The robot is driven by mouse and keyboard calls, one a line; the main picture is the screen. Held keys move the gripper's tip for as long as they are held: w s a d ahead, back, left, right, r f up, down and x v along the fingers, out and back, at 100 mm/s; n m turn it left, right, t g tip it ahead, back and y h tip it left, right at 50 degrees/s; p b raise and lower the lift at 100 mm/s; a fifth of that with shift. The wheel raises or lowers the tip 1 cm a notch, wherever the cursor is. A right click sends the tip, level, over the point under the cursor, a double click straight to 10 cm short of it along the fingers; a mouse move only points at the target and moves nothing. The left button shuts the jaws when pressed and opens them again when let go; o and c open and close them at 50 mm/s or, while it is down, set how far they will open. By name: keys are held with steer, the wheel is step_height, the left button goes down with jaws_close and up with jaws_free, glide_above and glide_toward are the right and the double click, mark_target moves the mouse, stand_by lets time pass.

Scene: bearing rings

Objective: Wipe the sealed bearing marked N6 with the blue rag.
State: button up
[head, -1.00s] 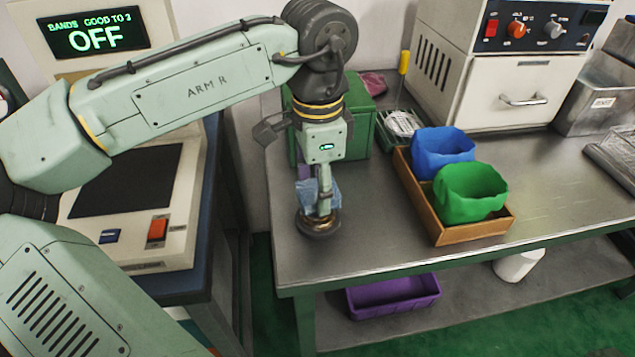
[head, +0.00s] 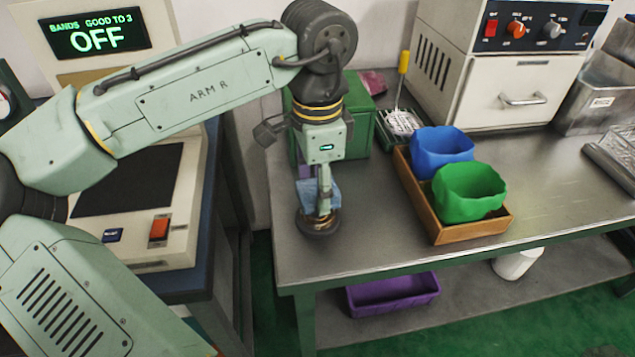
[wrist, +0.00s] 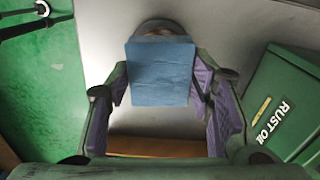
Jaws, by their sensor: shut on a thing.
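My gripper (head: 322,208) points down at the left end of the steel bench and is shut on the blue rag (head: 330,191). In the wrist view the rag (wrist: 160,72) hangs as a folded square between the two fingers (wrist: 160,95). Directly below is a dark round bearing (head: 318,224) on the bench, and its rim (wrist: 158,24) shows behind the rag in the wrist view. The rag appears to be at the bearing's top; I cannot tell whether they touch. The rag hides most of the bearing, and no N6 mark is readable.
A green rust oil box (wrist: 283,105) stands close by the gripper. To the right, a wooden tray (head: 452,236) holds a blue bin (head: 441,147) and a green bin (head: 470,190). An oven (head: 510,85) stands behind. The bench front between bearing and tray is clear.

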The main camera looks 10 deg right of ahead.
steer(key=shift+f+b, duration=0.65)
steer(key=shift+f, duration=0.85)
stand_by(0.6)
steer(key=shift+a, duration=0.1)
steer(key=shift+s+a+r+p, duration=0.1)
steer(key=shift+s+a+p, duration=0.1)
steer(key=shift+a+p, duration=0.35)
steer(key=shift+d+p, duration=0.5)
steer(key=shift+d, duration=0.9)
steer(key=shift+a, duration=0.1)
steer(key=shift+w+a+p, duration=0.15)
steer(key=shift+a+p, duration=0.15)
steer(key=shift+a, duration=0.45)
steer(key=shift+w+a+p, duration=0.15)
steer(key=shift+a+p, duration=0.1)
steer(key=shift+a, duration=0.45)
steer(key=shift+d, duration=0.15)
